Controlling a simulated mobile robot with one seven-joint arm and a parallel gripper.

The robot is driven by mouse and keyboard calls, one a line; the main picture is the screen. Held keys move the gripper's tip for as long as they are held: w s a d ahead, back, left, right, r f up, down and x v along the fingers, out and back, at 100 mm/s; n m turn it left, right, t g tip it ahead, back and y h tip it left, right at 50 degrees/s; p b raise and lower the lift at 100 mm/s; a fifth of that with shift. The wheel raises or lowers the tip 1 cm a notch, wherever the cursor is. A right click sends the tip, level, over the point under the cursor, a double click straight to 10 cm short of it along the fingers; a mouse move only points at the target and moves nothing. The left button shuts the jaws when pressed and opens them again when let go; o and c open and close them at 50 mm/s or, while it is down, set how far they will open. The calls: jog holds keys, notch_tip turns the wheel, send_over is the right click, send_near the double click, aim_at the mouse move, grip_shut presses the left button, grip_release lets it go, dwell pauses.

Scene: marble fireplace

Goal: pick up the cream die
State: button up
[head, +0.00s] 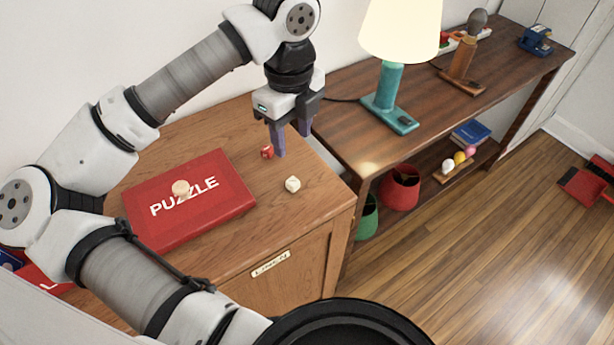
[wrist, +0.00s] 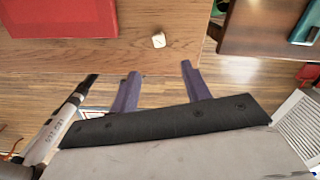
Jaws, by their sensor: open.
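The cream die (head: 292,184) lies on the wooden cabinet top (head: 232,237), near its front right corner. It also shows in the wrist view (wrist: 158,40), beyond the fingertips and roughly in line with the space between them. My gripper (head: 293,144) points down above the back right part of the cabinet, behind the die. Its two purple fingers are apart with nothing between them, as the wrist view (wrist: 160,68) also shows. The gripper does not touch the die.
A small red object (head: 267,152) is beside the left finger. A red puzzle box (head: 225,205) lies left of the die, with a small round tan piece (head: 180,188) on it. A dark wooden shelf unit (head: 345,135) with a teal lamp (head: 389,100) stands at right.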

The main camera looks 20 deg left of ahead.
send_over(294, 182)
notch_tip(294, 182, down, 8)
jog(key=shift+r+p, duration=0.25)
jog(key=shift+p, duration=0.2)
jog(key=shift+f+p, duration=0.85)
jog(key=shift+f, duration=1.75)
grip_shut()
jog(key=shift+r, duration=0.1)
